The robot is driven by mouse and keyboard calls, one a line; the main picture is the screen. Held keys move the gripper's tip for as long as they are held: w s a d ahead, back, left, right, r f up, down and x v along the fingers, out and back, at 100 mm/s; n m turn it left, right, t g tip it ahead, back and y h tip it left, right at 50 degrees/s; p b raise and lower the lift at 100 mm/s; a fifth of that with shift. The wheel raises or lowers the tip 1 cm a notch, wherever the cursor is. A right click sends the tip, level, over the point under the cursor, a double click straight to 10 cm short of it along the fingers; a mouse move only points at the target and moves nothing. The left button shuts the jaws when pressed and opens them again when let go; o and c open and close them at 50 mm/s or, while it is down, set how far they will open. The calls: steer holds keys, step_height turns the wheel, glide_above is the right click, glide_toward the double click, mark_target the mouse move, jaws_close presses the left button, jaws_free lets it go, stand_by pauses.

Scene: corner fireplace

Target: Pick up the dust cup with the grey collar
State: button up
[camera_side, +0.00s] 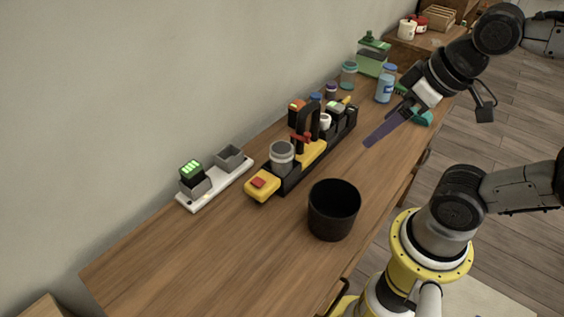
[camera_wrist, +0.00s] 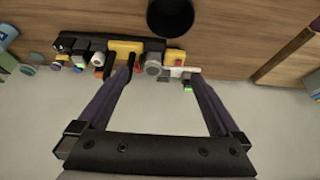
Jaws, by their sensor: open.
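A grey, cylindrical cup with a paler grey band, which looks like the dust cup with the grey collar (camera_side: 281,160), stands upright at the near end of a black and yellow unit (camera_side: 312,154). In the wrist view the cup (camera_wrist: 153,68) shows small between my fingers, close to the unit's yellow end. My gripper (camera_side: 368,142) is open and empty, with long purple fingers, raised above the bench to the right of the unit. In the wrist view my gripper's fingertips (camera_wrist: 161,75) stand wide apart and hold nothing.
A black bin (camera_side: 333,221) stands in front of the unit. A white base (camera_side: 218,185) with a green-lit block (camera_side: 190,170) is at its left. Bottles, such as a blue one (camera_side: 384,88), stand at the far end. The bench (camera_side: 190,258) is clear at front left.

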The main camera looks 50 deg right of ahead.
steer(key=w+d+r+n+g+h, duration=0.1)
steer(key=w+d+n+g+h, duration=0.25)
steer(key=w+n+h, duration=0.7)
steer(key=w+a+r+n+t+h, duration=0.1)
steer(key=w+a+n+t+h, duration=0.1)
steer(key=a+n+t, duration=0.35)
steer(key=w+a+r+n+t+h, duration=0.2)
steer(key=a+n+t, duration=0.1)
steer(key=a+n, duration=0.55)
glide_toward(281, 163)
steer(key=shift+n, duration=0.45)
steer(key=x, duration=0.6)
steer(key=shift+s+d+f, duration=0.15)
steer(key=shift+d+f, duration=0.05)
steer(key=shift+f, duration=0.2)
steer(key=shift+r+x, duration=0.2)
steer(key=shift+x, duration=1.15)
steer(key=shift+r+x, duration=0.15)
steer(key=shift+x, duration=1.2)
steer(key=shift+a, duration=0.1)
